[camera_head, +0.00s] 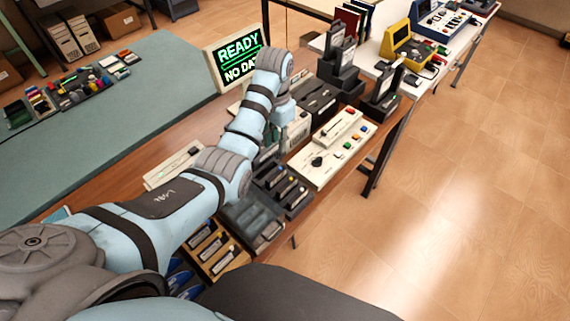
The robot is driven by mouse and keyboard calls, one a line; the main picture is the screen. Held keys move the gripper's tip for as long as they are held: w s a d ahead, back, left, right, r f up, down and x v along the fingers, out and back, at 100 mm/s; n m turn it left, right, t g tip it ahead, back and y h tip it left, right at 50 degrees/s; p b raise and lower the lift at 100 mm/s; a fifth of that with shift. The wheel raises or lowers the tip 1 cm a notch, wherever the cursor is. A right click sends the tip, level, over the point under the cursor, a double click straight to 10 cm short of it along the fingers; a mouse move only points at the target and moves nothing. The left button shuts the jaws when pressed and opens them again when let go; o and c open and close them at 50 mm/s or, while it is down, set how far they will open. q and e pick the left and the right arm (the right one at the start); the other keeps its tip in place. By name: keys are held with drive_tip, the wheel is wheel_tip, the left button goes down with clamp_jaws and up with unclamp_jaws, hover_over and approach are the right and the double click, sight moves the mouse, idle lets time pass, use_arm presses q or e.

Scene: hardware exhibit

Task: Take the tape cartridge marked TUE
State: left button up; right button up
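Several dark cartridges with small labels sit in a dark slotted rack (292,200) near the table's front edge. More cartridges with pale labels lie in a wooden tray (233,263) to its lower left. The labels are too small to read, so I cannot tell which one is marked TUE. My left arm reaches across the table from the left, and its gripper (283,122) points down beyond the rack, beside the white button panel. The fingers are mostly hidden and small, so I cannot tell whether they are open or what they touch. My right gripper is not in view.
A screen (237,58) reading "READY / NO DA..." stands at the back. A white control panel (332,148) with coloured buttons lies right of the gripper. An empty-looking grey tray (268,238) sits beside the rack. Black upright devices (340,62) stand beyond. Floor is clear at right.

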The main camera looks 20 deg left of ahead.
use_arm(q)
wheel_tip(320, 180, down, 3)
drive_tip(key=b, duration=0.1)
hover_over(274, 175)
drive_tip(key=f, duration=0.4)
drive_tip(key=shift+s+d+f, duration=0.1)
drive_tip(key=shift+d+f, duration=0.1)
drive_tip(key=shift+d, duration=0.05)
drive_tip(key=f, duration=0.2)
drive_tip(key=f+b, duration=0.1)
drive_tip(key=f, duration=0.3)
drive_tip(key=shift+w+a+f, duration=0.2)
drive_tip(key=shift+w+f, duration=0.05)
drive_tip(key=shift+w, duration=0.05)
drive_tip(key=shift+s+r, duration=0.15)
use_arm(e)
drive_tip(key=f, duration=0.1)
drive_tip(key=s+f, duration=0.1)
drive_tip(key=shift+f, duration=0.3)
use_arm(q)
clamp_jaws()
